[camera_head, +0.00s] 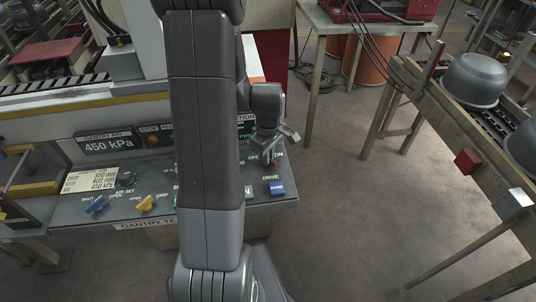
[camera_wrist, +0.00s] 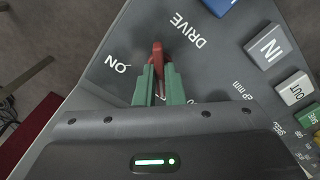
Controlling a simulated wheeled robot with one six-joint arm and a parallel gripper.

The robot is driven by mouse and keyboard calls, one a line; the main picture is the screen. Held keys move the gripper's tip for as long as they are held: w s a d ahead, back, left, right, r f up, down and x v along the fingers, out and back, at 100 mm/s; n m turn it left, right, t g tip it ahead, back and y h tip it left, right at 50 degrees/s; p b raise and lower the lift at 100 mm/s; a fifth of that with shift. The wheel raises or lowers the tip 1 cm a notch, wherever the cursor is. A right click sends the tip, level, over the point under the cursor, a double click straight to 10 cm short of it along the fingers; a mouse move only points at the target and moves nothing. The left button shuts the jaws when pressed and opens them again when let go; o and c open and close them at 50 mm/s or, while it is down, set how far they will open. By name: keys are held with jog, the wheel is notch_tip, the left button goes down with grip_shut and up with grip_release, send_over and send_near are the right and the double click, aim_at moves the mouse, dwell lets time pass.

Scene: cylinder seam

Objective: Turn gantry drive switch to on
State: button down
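The gantry drive switch (camera_wrist: 157,52) is a red lever on the grey control panel, beside the white "DRIVE" lettering and the "ON" label in the wrist view. My gripper (camera_wrist: 160,72) has green fingertips set close on both sides of the lever, and the lever's red end shows beyond the tips. The fingers appear shut on it. In the head view my gripper (camera_head: 270,150) is at the panel's right end, above "DRIVE", with a little red of the switch (camera_head: 272,161) below it. The switch's base and exact angle are mostly hidden by the fingers.
A blue button (camera_head: 276,188) is close to the switch. Grey "IN" (camera_wrist: 268,47) and white "OUT" (camera_wrist: 296,89) buttons sit to its right in the wrist view. Blue (camera_head: 97,204) and yellow (camera_head: 146,203) valve handles are at the panel's left.

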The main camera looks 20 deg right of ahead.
dwell(0.3)
jog(key=m+b, duration=0.1)
jog(key=m, duration=0.3)
jog(key=shift+b, duration=0.4)
jog(key=m+b, duration=0.1)
jog(key=m, duration=0.3)
jog(key=shift+m, duration=0.3)
jog(key=m+b, duration=0.1)
jog(key=m, duration=0.3)
jog(key=m+b, duration=0.1)
jog(key=m, duration=0.4)
jog(key=shift+m, duration=0.3)
jog(key=c, duration=1.5)
grip_release()
jog(key=shift+r, duration=0.1)
